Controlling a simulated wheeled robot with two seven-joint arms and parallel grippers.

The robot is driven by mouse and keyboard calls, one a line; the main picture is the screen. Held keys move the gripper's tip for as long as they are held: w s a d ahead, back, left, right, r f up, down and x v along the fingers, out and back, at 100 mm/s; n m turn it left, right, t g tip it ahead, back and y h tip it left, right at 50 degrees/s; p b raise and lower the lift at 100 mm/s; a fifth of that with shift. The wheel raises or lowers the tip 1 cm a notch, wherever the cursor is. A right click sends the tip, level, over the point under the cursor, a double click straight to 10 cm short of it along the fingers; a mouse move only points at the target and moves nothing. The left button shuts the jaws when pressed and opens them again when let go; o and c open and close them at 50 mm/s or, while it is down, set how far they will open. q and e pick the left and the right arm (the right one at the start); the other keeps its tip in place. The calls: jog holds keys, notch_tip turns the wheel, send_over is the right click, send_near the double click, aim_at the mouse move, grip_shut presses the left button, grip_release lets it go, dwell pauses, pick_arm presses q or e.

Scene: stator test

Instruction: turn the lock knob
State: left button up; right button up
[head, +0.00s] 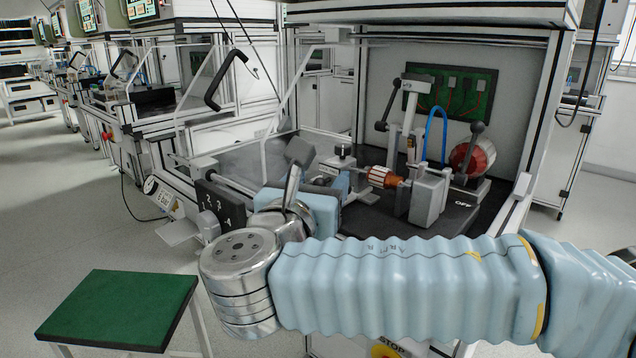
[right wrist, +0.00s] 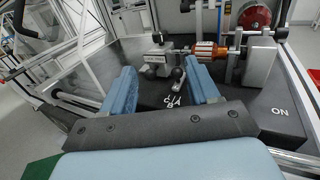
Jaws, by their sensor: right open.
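A small grey clamp block with a dark round knob (head: 343,151) on top stands on the machine's dark bed, left of the red-and-copper rotor (head: 383,177). In the right wrist view, the dark knob (right wrist: 157,38) tops the block, and a short metal lever with a rounded end (right wrist: 178,73) is at its front right. I cannot tell for sure which is the lock knob. My right gripper (right wrist: 165,92) is open and empty, its blue fingers apart and pointing at the block. My arm partly hides the bed in the head view. My left gripper is not in view.
A grey support block (head: 430,195) and a red-and-white drum (head: 472,158) with a dark lever stand to the right. A metal frame and cover bars rise on the left. A green-topped stool (head: 118,307) is at lower left.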

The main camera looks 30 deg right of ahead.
aim_at(338, 150)
jog(key=shift+w+a, duration=0.1)
jog(key=shift+w, duration=0.2)
jog(key=w+a+m+g+h+p, duration=0.3)
jog(key=w+m+g+h, duration=0.1)
jog(key=w+g, duration=0.15)
jog(key=x, duration=0.8)
jog(key=p+x, duration=0.1)
jog(key=x, duration=0.4)
jog(key=shift+s+d, duration=0.15)
jog(key=shift+s, duration=0.2)
